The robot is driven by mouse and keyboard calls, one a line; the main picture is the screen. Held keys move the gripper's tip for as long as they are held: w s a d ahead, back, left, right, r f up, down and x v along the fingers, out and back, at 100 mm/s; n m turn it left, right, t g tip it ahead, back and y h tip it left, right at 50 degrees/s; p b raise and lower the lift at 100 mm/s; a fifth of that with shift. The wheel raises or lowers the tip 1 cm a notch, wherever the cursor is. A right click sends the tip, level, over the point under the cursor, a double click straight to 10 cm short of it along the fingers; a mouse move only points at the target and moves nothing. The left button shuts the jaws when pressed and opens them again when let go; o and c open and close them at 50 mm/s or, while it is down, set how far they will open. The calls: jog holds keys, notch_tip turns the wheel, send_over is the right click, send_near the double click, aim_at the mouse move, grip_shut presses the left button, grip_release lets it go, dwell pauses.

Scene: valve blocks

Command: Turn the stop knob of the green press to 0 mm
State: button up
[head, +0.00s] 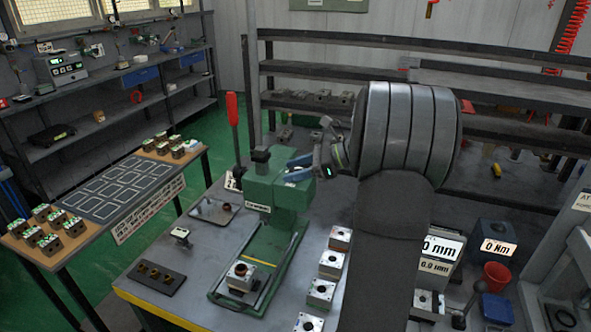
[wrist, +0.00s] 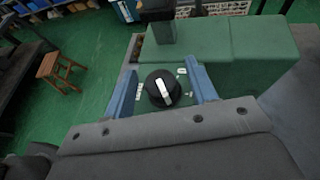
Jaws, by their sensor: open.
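The green press (head: 272,190) stands on the grey bench, with a red-handled lever (head: 233,122) at its left. Its black stop knob (wrist: 153,98) with a white pointer bar shows in the wrist view. The bar runs from upper left to lower right, slightly off the vertical. Small white marks surround the knob; one at its upper right looks like a 0, the others are too small to read. My gripper (wrist: 163,80) is open, one blue finger on each side of the knob with gaps between. In the head view my gripper (head: 300,168) is at the press's right side; the knob is hidden there.
A valve block (head: 240,274) sits on the press base. Several blocks (head: 331,264) line the bench to its right. A sign reading mm (head: 440,248), partly behind my arm, and a 0 Nm box (head: 495,240) stand farther right. A side table (head: 130,205) stands left.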

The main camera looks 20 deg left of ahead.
jog(key=c, duration=1)
jog(key=shift+o, duration=0.2)
jog(key=shift+n+g, duration=0.3)
jog(key=shift+g, duration=0.1)
jog(key=shift+n+g+h, duration=1.7)
jog(key=shift+n+g, duration=0.9)
jog(key=o, duration=1)
jog(key=shift+c, duration=0.2)
